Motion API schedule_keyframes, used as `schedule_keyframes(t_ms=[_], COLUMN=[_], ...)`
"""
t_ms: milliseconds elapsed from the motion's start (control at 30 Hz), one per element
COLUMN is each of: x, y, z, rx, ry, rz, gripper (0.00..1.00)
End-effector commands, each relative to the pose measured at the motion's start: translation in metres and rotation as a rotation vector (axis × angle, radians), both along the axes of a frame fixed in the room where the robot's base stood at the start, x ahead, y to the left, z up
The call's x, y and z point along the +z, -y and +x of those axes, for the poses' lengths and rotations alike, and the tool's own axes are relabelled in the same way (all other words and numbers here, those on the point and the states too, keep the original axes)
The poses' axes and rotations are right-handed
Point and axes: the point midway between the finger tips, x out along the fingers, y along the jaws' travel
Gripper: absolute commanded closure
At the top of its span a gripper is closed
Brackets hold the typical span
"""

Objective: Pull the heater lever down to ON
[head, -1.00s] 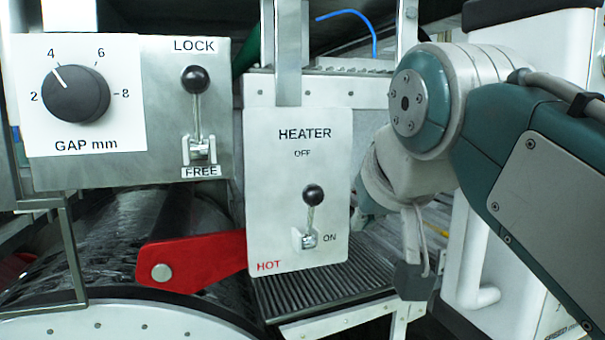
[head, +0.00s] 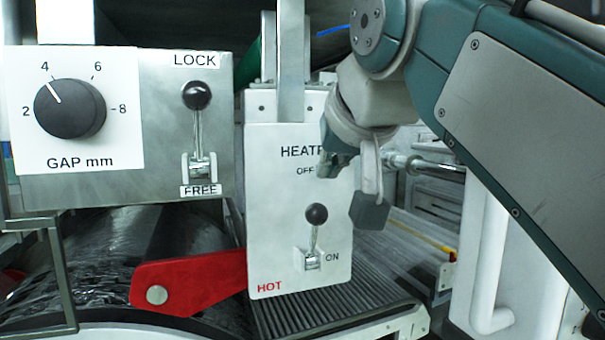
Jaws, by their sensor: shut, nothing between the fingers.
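The heater lever (head: 316,214) has a round black knob on a metal stem and points up, leaning slightly right. Its slotted base sits low on the white heater panel (head: 270,220), beside the ON label. The OFF label (head: 305,171) is above the knob, and the HEATER title is partly hidden by my wrist. My gripper (head: 369,210) hangs at the panel's right edge, right of the knob and about level with it. It is shut and empty, and appears apart from the lever. The finger outline is only partly clear.
A lock lever (head: 197,96) and a gap dial (head: 70,106) are on the panels at left. A red arm (head: 190,281) marks the drum (head: 140,250) below. A ribbed tray (head: 340,304) lies under the heater panel. A white housing with a handle (head: 490,270) stands at right.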

Motion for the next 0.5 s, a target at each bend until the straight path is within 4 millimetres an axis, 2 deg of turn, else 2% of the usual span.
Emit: schedule_keyframes(t_ms=[300,500], x=[-0.036,-0.048], y=[-0.009,-0.013], z=[0.045,0.061], rx=[-0.001,-0.001], ry=[-0.003,-0.002], rz=[-0.002,-0.001], gripper=[1.0,1.0])
